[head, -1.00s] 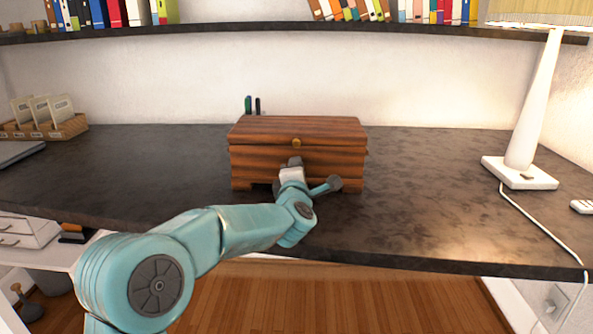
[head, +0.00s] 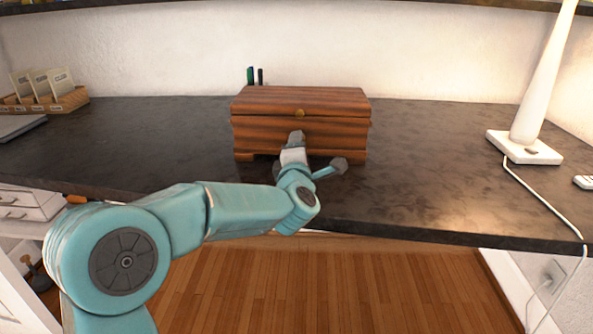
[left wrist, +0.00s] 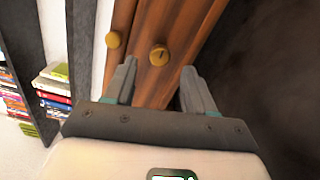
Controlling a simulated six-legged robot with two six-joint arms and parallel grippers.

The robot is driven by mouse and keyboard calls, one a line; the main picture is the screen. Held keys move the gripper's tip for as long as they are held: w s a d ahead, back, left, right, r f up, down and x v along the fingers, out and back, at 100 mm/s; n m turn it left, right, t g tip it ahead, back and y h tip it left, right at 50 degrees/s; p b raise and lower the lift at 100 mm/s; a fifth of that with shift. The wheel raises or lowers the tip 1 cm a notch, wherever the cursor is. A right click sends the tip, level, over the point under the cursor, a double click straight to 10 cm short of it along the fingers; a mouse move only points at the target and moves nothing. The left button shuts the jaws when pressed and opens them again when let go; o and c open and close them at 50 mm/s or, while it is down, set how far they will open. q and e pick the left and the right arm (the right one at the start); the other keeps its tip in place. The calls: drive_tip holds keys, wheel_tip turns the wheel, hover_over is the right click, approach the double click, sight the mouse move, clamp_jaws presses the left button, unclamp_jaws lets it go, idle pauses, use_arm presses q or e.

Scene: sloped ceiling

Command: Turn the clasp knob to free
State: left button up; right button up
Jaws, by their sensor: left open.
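A brown wooden box (head: 262,130) stands closed on the dark desk. A round brass knob (head: 299,112) sits at the top middle of its front. The left wrist view shows two brass knobs: a plain one (left wrist: 113,40) to the left, and one with a dark mark (left wrist: 159,54) between my fingers in the picture. In the head view the marked knob seems hidden behind my gripper. My left gripper (head: 296,139) is open in front of the box, below the upper knob. Its fingers (left wrist: 159,88) hold nothing; no contact with the marked knob shows. My right gripper is not in view.
The dark desk (head: 430,160) is clear on both sides of the box. A white lamp (head: 525,147) with a cord stands at right. A card tray (head: 70,100) is at far left. Pens (head: 255,76) show behind the box. The shelf (head: 400,5) runs above.

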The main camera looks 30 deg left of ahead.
use_arm(q)
drive_tip(key=v, duration=1.1)
drive_tip(key=shift+s+d+p, duration=0.1)
drive_tip(key=shift+s+p, duration=0.2)
drive_tip(key=shift+s, duration=0.05)
